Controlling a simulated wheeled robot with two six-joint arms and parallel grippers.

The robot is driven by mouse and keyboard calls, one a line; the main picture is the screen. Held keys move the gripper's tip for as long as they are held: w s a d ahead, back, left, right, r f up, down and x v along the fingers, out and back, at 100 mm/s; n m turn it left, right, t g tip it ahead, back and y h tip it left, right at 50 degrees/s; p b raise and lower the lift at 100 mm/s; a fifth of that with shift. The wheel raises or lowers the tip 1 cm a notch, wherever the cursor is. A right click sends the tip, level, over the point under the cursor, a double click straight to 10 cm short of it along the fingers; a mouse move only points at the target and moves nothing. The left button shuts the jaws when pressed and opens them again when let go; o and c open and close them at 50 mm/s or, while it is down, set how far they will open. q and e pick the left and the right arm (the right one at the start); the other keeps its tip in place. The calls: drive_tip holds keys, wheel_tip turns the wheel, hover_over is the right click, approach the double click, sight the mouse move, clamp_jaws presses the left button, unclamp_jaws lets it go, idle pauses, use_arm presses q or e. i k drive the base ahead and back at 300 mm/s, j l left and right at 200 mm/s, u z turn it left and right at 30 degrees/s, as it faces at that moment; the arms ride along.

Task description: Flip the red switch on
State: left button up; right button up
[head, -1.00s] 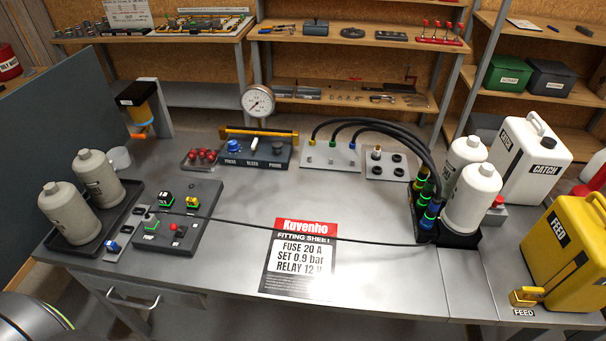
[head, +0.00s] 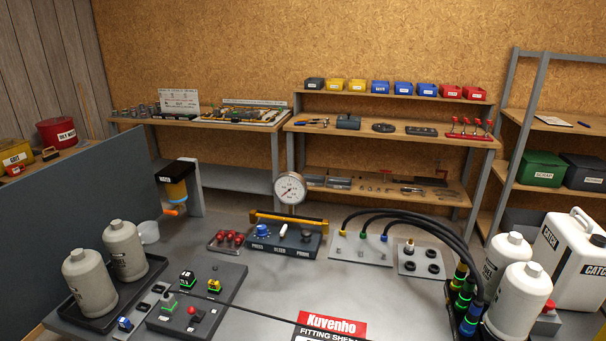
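A small red control (head: 192,311), which looks like a switch or button, sits on a dark grey panel (head: 225,272) at the front left of the bench in the head view. Its exact position, on or off, is too small to tell. Green-lit and yellow blocks stand on the same panel. Another red-topped grey box (head: 547,318) stands at the right, beside the white bottles. Neither of my grippers shows in the head view.
Two grey bottles (head: 87,283) stand in a black tray at the left. A gauge (head: 290,188) stands behind a blue-knobbed control box (head: 285,240). Black hoses (head: 420,222) arch to the right.

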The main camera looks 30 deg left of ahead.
sight(191, 309)
drive_tip(key=u, duration=1.6)
drive_tip(key=i+j+z, duration=0.1)
drive_tip(key=j+z, duration=0.3)
drive_tip(key=j, duration=0.2)
drive_tip(key=j+z, duration=0.35)
drive_tip(key=j, duration=0.3)
drive_tip(key=k+j+z, duration=0.1)
drive_tip(key=j+z, duration=0.3)
drive_tip(key=j, duration=0.2)
